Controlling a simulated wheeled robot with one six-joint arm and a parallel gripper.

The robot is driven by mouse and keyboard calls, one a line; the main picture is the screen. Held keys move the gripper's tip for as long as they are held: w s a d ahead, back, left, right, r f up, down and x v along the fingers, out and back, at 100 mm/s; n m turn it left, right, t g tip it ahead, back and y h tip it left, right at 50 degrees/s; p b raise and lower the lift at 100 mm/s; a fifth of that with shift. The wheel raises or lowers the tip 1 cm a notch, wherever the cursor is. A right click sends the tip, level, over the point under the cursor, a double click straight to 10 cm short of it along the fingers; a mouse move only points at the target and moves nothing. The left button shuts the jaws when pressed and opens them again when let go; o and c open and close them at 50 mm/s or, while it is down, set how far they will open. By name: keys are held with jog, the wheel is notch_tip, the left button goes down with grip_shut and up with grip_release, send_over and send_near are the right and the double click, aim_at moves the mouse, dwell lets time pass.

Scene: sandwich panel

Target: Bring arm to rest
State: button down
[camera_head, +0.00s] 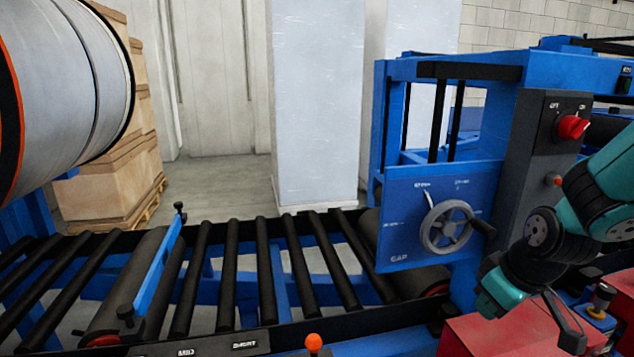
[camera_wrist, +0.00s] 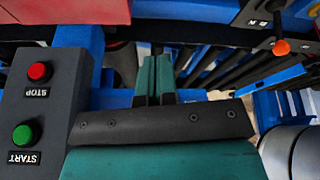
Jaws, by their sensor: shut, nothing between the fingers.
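My gripper (camera_wrist: 153,72) shows in the wrist view as two teal fingers close together, shut with nothing between them. It points toward a blue frame and dark rollers, with no contact visible. In the head view my teal and black arm (camera_head: 588,200) enters from the right edge. It bends down in front of the machine's control side, above a red surface (camera_head: 500,332). The gripper's fingers cannot be made out clearly in that view.
A control box with a red STOP button (camera_wrist: 39,71) and green START button (camera_wrist: 22,135) is close at left in the wrist view. The head view shows a handwheel (camera_head: 448,227), red switch (camera_head: 572,127), roller conveyor (camera_head: 268,270) and orange-tipped lever (camera_head: 313,342).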

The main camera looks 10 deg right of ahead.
jog(key=s+a+r+n+g+y, duration=0.1)
jog(key=s+a+r+g, duration=0.1)
jog(key=s+a+r, duration=0.3)
jog(key=s+a+r+n+g+y, duration=0.2)
jog(key=s+a+r, duration=0.3)
jog(key=s+a, duration=0.5)
jog(key=a, duration=0.4)
jog(key=shift+a, duration=0.15)
jog(key=shift+r, duration=0.15)
